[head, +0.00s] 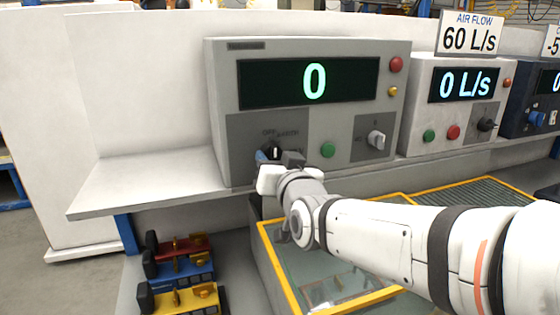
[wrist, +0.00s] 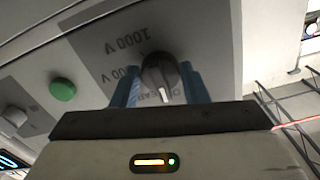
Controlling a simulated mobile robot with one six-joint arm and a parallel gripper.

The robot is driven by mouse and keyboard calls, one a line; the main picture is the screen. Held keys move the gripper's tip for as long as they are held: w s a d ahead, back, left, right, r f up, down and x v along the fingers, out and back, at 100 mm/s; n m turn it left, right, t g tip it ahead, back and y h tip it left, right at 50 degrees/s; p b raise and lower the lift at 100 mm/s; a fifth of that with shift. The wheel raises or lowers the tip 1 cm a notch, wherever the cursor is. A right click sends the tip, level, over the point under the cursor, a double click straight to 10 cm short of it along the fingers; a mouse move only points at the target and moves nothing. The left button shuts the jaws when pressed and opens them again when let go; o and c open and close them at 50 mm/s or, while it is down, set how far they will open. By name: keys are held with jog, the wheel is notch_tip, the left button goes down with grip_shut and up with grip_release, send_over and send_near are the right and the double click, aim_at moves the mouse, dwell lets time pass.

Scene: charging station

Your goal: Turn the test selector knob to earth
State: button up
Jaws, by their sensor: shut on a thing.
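The test selector knob (wrist: 158,75) is a dark round knob with a white pointer mark, on the dark grey label plate of the tester (head: 222,85). My gripper (wrist: 165,88) is shut on the knob, with a blue finger on either side. In the head view my gripper (head: 270,156) is at the lower left of the tester's front and partly covers the knob. The plate's printed labels are partly hidden; "1000 V" is readable in the wrist view. The white mark points down in the wrist view, towards half-hidden lettering. I cannot tell exactly which label it meets.
The tester's display (head: 314,82) reads 0. A green button (head: 328,150) and a second, light grey knob (head: 376,138) are right of my gripper. An air flow unit (head: 412,95) stands further right. Coloured clamps (head: 185,270) lie below left.

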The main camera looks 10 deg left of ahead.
jog(key=shift+s+a+m+b, duration=0.1)
jog(key=shift+a+m+b, duration=0.05)
jog(key=shift+m+b, duration=5)
jog(key=shift+n+b, duration=0.25)
jog(key=shift+b, duration=0.15)
jog(key=o, duration=1)
jog(key=shift+s+r, duration=0.1)
jog(key=shift+p+v, duration=1)
jog(key=shift+v, duration=2.9)
